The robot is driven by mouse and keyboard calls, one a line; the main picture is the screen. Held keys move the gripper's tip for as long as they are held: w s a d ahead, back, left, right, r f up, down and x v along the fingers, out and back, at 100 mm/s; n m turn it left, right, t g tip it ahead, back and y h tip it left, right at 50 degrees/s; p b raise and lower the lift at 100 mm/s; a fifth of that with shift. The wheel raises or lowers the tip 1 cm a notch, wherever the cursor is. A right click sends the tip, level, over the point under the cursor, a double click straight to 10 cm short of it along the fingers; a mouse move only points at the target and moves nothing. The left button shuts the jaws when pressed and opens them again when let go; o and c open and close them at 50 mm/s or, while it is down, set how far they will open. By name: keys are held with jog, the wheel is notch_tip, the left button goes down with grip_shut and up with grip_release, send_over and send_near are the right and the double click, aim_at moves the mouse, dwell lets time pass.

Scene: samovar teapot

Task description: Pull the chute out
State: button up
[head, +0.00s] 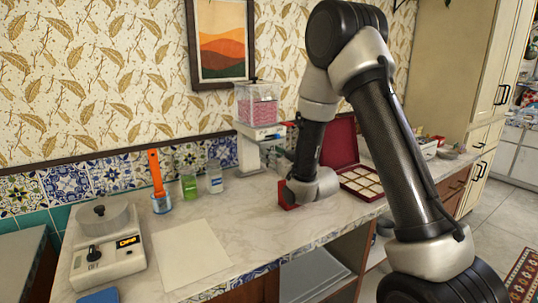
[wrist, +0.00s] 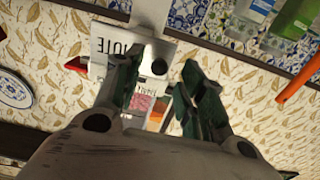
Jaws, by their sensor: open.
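A white dispenser (head: 247,152) with a clear hopper of pink pieces (head: 257,108) stands against the tiled wall. In the wrist view, which is turned over, its lettered white body (wrist: 118,48) has a dark round spot, and a red part (wrist: 76,65) sticks out at its side. I cannot make out for sure which part is the chute. My gripper (wrist: 160,88) is open and empty, its dark green fingers apart, facing the dispenser without visible contact. In the head view my wrist hides the fingers and some of the counter.
A scale (head: 108,250) with a round pot, a white sheet (head: 192,252), a beaker with an orange spatula (head: 156,175) and bottles (head: 214,178) are on the counter to the left. An open red box (head: 362,183) lies to the right, partly behind my arm.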

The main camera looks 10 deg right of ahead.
aim_at(263, 142)
jog(key=shift+x, duration=1.5)
grip_shut()
